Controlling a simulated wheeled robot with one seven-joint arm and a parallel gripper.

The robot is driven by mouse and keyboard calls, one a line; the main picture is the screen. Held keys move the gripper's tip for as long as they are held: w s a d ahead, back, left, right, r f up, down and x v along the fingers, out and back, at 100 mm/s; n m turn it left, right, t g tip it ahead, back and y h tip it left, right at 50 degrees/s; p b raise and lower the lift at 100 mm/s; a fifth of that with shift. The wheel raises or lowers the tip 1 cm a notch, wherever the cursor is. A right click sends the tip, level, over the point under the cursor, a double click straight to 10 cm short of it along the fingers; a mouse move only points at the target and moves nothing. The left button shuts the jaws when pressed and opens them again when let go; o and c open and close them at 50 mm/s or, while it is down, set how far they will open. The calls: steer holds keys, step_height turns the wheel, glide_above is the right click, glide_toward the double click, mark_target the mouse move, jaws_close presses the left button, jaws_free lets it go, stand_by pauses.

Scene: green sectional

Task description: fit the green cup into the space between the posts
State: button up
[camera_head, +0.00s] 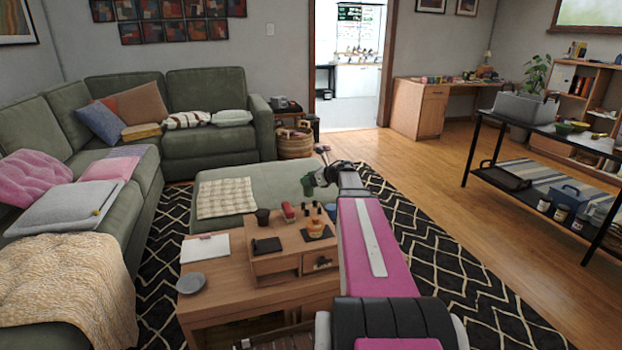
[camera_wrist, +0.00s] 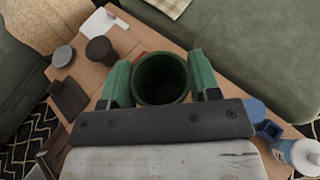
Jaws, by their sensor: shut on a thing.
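The green cup (camera_wrist: 161,80) sits between the two green fingers of my gripper (camera_wrist: 160,82), its open mouth facing the wrist camera. The fingers are shut on its sides. In the head view my gripper (camera_head: 312,184) is held above the wooden coffee table, apart from it; cup and fingers are hard to tell apart there. Short dark upright pieces that look like the posts (camera_head: 304,209) stand on the raised wooden box (camera_head: 284,262) below my gripper. In the wrist view the cup and gripper hide that spot.
The coffee table (camera_head: 222,277) also holds a dark cup (camera_head: 262,217), a red item (camera_head: 288,211), an orange-topped item (camera_head: 316,228), a black flat item (camera_head: 267,245), white paper (camera_head: 205,248) and a grey disc (camera_head: 191,283). A blue mug (camera_wrist: 255,112) and white bottle (camera_wrist: 297,156) show at right.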

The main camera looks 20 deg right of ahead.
steer(key=shift+w+d+f, duration=0.2)
steer(key=shift+w+d, duration=0.55)
steer(key=shift+f, duration=2.4)
steer(key=shift+s+f, duration=0.1)
steer(key=shift+f, duration=1.85)
stand_by(2.5)
steer(key=o, duration=1)
